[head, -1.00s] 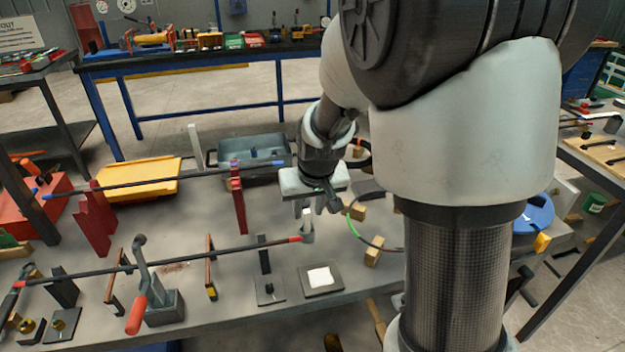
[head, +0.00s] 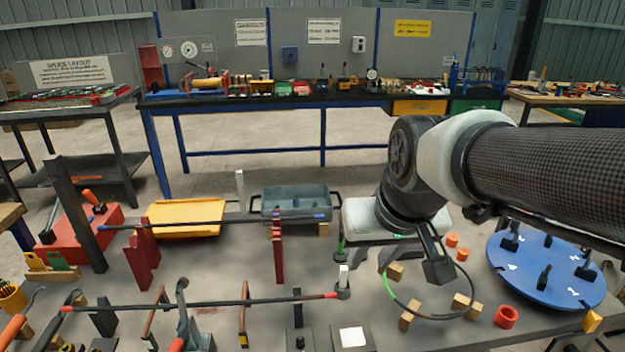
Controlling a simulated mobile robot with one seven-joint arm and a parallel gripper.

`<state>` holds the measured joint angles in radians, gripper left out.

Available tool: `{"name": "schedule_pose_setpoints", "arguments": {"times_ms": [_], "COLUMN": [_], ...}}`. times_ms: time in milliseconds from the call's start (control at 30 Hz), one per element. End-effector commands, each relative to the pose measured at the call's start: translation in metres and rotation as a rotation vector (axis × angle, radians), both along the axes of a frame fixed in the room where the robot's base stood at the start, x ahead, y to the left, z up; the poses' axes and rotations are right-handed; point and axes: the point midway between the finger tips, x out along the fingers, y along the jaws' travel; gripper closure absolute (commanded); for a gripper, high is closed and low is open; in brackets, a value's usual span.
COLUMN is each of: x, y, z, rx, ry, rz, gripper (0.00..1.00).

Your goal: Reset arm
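My gripper (head: 395,222) hangs above the right middle of the workbench in the head view. Its pale body is turned so that the finger gap does not show clearly, and I see nothing held in it. The front dark bar (head: 200,304) lies across stands, with its red right end at a grey upright piece (head: 343,282). The rear dark bar (head: 210,222) has a blue right end and rests across red supports (head: 277,250). My gripper is to the right of both bar ends and apart from them.
A blue round plate (head: 545,274) with dark pegs is at the right. A grey bin (head: 295,203) and yellow tray (head: 185,219) stand behind. A cable (head: 398,302) loops near my gripper.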

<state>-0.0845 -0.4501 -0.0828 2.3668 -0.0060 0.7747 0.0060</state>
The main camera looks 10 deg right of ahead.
Motion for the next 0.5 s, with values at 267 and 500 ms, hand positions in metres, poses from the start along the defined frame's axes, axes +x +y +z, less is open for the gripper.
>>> {"name": "schedule_pose_setpoints", "arguments": {"times_ms": [267,500], "x": [-0.072,-0.077], "y": [-0.001,-0.001], "z": [0.012,0.049], "rx": [-0.031,-0.033], "ry": [-0.042,-0.042], "rz": [-0.006,-0.008], "gripper": [0.69,0.69]}}
